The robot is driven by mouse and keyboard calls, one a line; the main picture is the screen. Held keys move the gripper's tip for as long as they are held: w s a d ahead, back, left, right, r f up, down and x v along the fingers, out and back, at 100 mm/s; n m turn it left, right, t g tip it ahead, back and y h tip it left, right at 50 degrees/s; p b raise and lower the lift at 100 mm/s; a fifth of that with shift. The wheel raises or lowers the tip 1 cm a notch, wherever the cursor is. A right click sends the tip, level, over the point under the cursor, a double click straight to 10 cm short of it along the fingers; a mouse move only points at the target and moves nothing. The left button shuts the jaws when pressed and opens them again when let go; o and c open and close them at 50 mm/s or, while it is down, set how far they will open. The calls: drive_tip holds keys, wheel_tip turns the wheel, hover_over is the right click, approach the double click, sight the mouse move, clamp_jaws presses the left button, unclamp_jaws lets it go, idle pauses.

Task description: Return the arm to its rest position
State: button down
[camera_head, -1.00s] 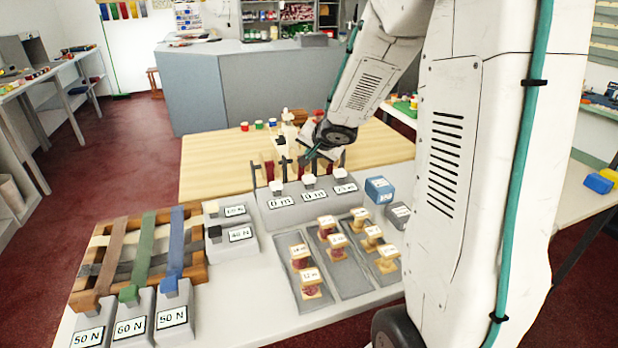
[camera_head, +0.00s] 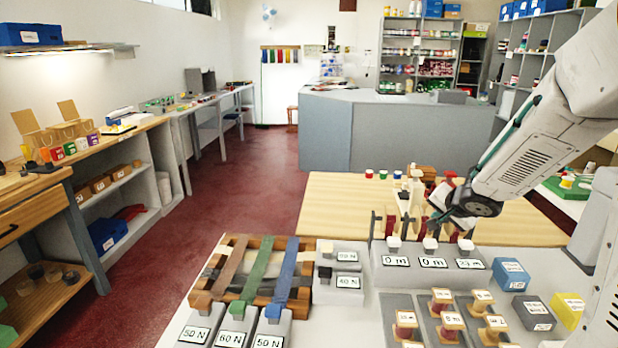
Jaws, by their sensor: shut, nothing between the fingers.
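My arm comes in from the right edge. My gripper (camera_head: 434,216) is at its end, just behind and above the grey block with white-topped posts and length labels (camera_head: 444,262). The fingers are small and partly covered by the dark wrist joint; they look shut and empty. Whether they touch the posts or spools beside them I cannot tell.
A wooden frame with woven straps (camera_head: 222,262) and labelled weights (camera_head: 236,326) stands left. Spools in grey trays (camera_head: 442,300) and a blue box (camera_head: 510,274) are in front and right. The wooden tabletop (camera_head: 345,205) is bare at left.

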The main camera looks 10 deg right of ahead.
drive_tip(key=shift+s+d+f+n, duration=0.1)
drive_tip(key=shift+s+d+n, duration=0.1)
drive_tip(key=shift+d+n, duration=0.2)
drive_tip(key=s+d+r+n+g+h, duration=0.1)
drive_tip(key=s+n+g+h, duration=0.15)
drive_tip(key=s, duration=0.35)
drive_tip(key=s+d+n+g+h, duration=0.1)
drive_tip(key=s+g, duration=0.2)
drive_tip(key=s, duration=0.3)
drive_tip(key=s+a+r+n+g+y, duration=0.1)
drive_tip(key=s+a+r+n+y, duration=0.1)
drive_tip(key=s+a, duration=0.8)
drive_tip(key=s+a+r+n+g+y, duration=0.1)
drive_tip(key=s+a+r+n+y, duration=0.2)
drive_tip(key=s+a+r, duration=0.3)
drive_tip(key=s+a+n, duration=0.1)
drive_tip(key=s+a, duration=0.4)
drive_tip(key=shift+s+a+r, duration=0.2)
drive_tip(key=shift+a+r, duration=0.05)
drive_tip(key=shift+r, duration=0.05)
drive_tip(key=shift+n, duration=0.25)
